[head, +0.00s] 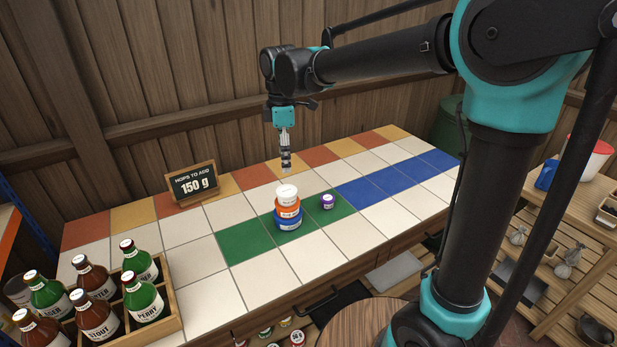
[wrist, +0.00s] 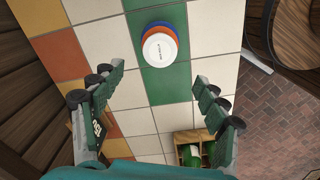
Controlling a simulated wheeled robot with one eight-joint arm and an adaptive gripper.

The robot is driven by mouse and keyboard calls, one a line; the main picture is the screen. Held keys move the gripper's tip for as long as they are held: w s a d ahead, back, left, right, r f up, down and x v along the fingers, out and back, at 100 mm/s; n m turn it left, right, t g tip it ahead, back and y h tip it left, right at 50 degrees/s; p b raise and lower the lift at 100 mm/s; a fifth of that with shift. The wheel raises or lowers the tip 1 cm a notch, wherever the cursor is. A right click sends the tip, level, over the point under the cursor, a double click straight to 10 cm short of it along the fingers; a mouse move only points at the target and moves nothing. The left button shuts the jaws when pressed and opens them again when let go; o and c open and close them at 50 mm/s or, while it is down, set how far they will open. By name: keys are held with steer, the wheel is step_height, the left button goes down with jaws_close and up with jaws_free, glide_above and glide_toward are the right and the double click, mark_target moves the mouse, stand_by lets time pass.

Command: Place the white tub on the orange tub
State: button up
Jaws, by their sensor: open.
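The white tub (head: 287,194) sits on top of the orange tub (head: 288,207), which rests on a blue tub (head: 288,221). The stack stands upright on the green tiles of the counter. In the wrist view the white tub (wrist: 160,49) covers most of the orange tub (wrist: 147,31), whose rim shows around it. My gripper (head: 286,172) is above and a little behind the stack, apart from it. In the wrist view my gripper (wrist: 152,90) has its fingers spread wide with nothing between them.
A small purple jar (head: 327,201) stands just right of the stack. A sign (head: 193,184) reading 150 g stands at the back left. A wooden crate of bottles (head: 166,318) is at the front left. The blue tiles (head: 395,180) to the right are clear.

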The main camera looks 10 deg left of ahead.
steer(key=s+d+f+m+t, duration=0.1)
steer(key=d+f+m, duration=0.35)
steer(key=d, duration=0.55)
steer(key=s+d+f+m+t, duration=0.1)
steer(key=d+f+m, duration=0.4)
steer(key=d, duration=0.5)
steer(key=s+d+f+m+t, duration=0.1)
steer(key=s+d+f+m, duration=0.3)
steer(key=d, duration=0.3)
steer(key=s+d+f+m+t, duration=0.1)
steer(key=s+d+f+m, duration=0.3)
steer(key=s+d+m, duration=0.2)
steer(key=shift+s+d+f+m, duration=0.15)
steer(key=shift+d+f+m, duration=0.2)
steer(key=shift+m, duration=0.4)
